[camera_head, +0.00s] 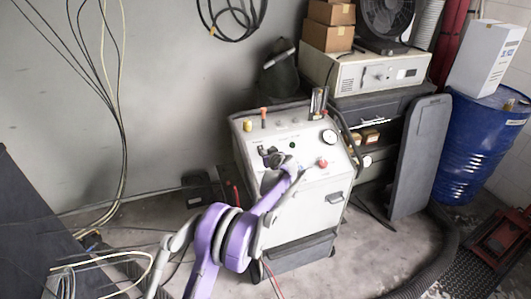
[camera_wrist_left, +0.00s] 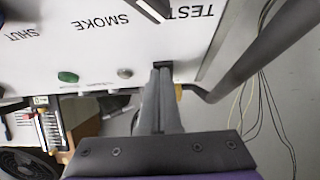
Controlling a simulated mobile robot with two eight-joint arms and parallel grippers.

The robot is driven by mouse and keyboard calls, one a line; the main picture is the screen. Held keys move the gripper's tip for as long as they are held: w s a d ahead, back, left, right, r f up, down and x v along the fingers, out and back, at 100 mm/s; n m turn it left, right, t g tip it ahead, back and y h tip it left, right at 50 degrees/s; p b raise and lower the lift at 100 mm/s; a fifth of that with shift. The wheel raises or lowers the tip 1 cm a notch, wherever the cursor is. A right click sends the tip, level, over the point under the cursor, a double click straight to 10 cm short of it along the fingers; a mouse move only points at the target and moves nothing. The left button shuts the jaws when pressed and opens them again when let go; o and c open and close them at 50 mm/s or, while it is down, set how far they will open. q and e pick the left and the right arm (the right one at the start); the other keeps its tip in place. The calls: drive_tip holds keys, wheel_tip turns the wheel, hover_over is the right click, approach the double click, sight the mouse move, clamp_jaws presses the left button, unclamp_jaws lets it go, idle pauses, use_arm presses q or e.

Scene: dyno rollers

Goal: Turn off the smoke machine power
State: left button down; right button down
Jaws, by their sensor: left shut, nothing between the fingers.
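The smoke machine (camera_head: 305,205) is a white cabinet with a sloped control panel, at the middle of the head view. In the left wrist view its panel (camera_wrist_left: 100,40) appears upside down, with the words SHUT, SMOKE and TEST. A black selector lever (camera_wrist_left: 152,8) shows at the top. My left gripper (camera_wrist_left: 161,68) is shut and empty, its tips at the panel edge right of the black switch. I cannot tell whether they touch. My right gripper is not in view.
A dark handle bar (camera_wrist_left: 265,50) runs along the panel's side in the wrist view. A red knob (camera_head: 322,163) and a gauge (camera_head: 328,137) are on the panel's right. A blue drum (camera_head: 470,150) stands far right. Cables (camera_head: 110,100) hang on the left wall.

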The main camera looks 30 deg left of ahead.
use_arm(q)
drive_tip(key=shift+r, duration=0.1)
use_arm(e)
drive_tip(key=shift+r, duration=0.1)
use_arm(q)
drive_tip(key=shift+r+p, duration=0.45)
drive_tip(key=shift+r, duration=0.3)
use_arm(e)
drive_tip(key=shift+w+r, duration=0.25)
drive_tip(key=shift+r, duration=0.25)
